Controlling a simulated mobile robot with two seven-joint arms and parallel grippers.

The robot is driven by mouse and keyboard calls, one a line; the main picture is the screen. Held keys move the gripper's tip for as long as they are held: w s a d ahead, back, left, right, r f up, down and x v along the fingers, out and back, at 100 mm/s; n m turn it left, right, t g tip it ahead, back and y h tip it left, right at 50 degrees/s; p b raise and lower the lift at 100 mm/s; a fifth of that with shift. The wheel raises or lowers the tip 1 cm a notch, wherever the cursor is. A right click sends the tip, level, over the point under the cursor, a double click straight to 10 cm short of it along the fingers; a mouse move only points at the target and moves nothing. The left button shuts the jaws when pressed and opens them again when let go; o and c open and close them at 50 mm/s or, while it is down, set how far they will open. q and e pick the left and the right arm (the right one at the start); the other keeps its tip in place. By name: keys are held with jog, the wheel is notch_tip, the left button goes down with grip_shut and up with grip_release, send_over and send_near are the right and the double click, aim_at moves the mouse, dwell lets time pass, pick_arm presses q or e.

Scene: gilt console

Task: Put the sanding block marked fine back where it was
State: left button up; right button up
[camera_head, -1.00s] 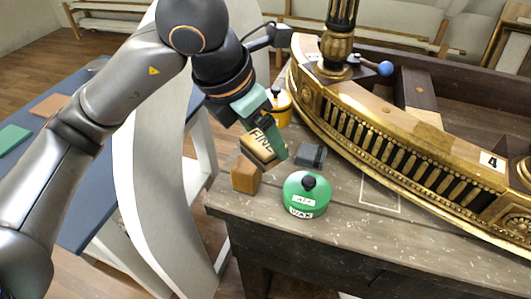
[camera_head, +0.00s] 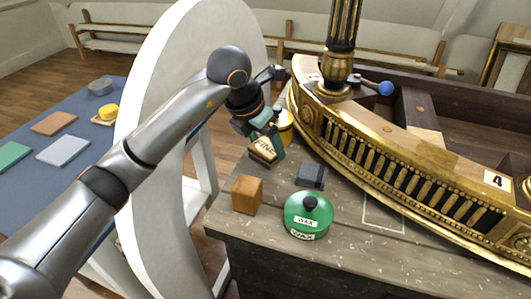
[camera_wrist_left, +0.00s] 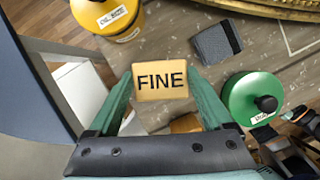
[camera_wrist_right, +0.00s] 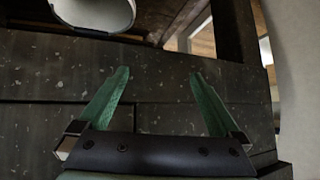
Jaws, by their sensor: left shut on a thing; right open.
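The sanding block marked FINE (camera_head: 263,152) is a pale wooden block with dark letters. It also shows in the left wrist view (camera_wrist_left: 160,81), between the two green fingers. My left gripper (camera_head: 271,143) is shut on it, over the bench's left end near the yellow tin; I cannot tell whether the block touches the bench. A thin pale rectangular outline (camera_head: 384,216) is drawn on the bench top, right of the green wax tin, and is empty. My right gripper (camera_wrist_right: 160,85) is open and empty, facing a dark wooden front; it is not in the head view.
On the bench (camera_head: 340,238) stand a green wax tin (camera_head: 303,222), a plain brown block (camera_head: 247,195), a dark grey block (camera_head: 311,176) and a yellow tin (camera_head: 286,129). A curved gilt piece (camera_head: 400,150) fills the back. A blue table (camera_head: 100,170) is at left.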

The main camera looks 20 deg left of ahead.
aim_at(262, 147)
pick_arm(q)
jog(key=shift+w+a+f, duration=0.1)
jog(key=shift+w+f, duration=0.1)
jog(key=shift+f, duration=0.8)
jog(key=shift+w+f, duration=0.2)
jog(key=shift+f, duration=0.8)
jog(key=shift+f, duration=0.1)
jog(key=o, duration=1)
jog(key=shift+c, duration=0.2)
jog(key=v, duration=1.2)
jog(key=shift+p, duration=0.35)
jog(key=shift+a, duration=0.1)
